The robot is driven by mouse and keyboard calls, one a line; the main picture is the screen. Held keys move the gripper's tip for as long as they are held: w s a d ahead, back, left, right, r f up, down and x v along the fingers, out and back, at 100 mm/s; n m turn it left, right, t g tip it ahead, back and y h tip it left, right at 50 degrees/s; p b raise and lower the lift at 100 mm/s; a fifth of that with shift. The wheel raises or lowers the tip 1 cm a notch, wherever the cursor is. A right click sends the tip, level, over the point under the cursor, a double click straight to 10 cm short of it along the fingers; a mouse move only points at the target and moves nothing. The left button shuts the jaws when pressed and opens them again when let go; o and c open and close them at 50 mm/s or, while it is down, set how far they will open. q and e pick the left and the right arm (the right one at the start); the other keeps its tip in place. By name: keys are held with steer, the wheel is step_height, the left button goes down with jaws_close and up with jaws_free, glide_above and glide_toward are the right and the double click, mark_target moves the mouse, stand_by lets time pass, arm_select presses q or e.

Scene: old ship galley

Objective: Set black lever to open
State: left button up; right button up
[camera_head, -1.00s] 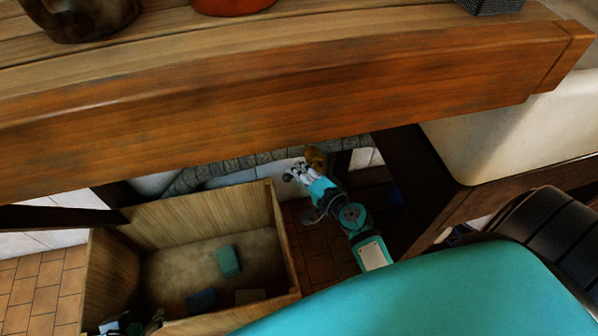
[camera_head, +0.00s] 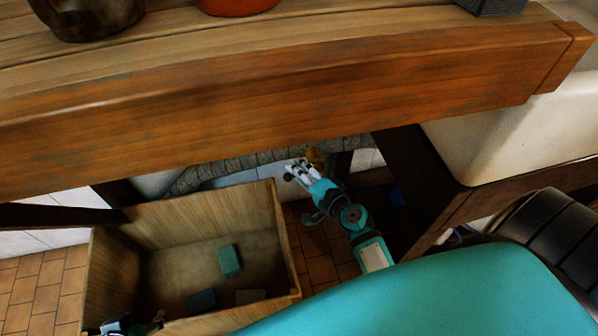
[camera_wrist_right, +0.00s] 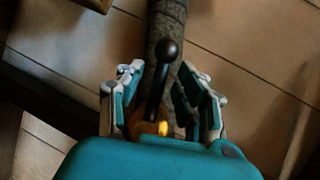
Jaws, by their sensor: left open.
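The black lever (camera_wrist_right: 157,95) shows in the right wrist view, a dark shaft with a round knob on a brass-yellow base. It stands between the two fingers of my right gripper (camera_wrist_right: 163,78), which are apart on either side; contact is not visible. In the head view my right gripper (camera_head: 297,170) is under the wooden counter, beside a small brass-coloured part (camera_head: 316,156). The lever itself cannot be made out there. My left gripper (camera_head: 118,327) shows only partly at the bottom left edge, by the wooden crate's near side.
The thick wooden counter edge (camera_head: 290,90) hangs over the right gripper. A wooden crate (camera_head: 190,217) with a few small blocks stands to its left. A wrapped pipe (camera_head: 205,174) runs behind. A dark post (camera_head: 405,180) stands to the right.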

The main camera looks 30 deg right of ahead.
steer(key=a+v, duration=0.1)
steer(key=v, duration=0.6)
steer(key=shift+d, duration=0.45)
steer(key=shift+s+r, duration=0.1)
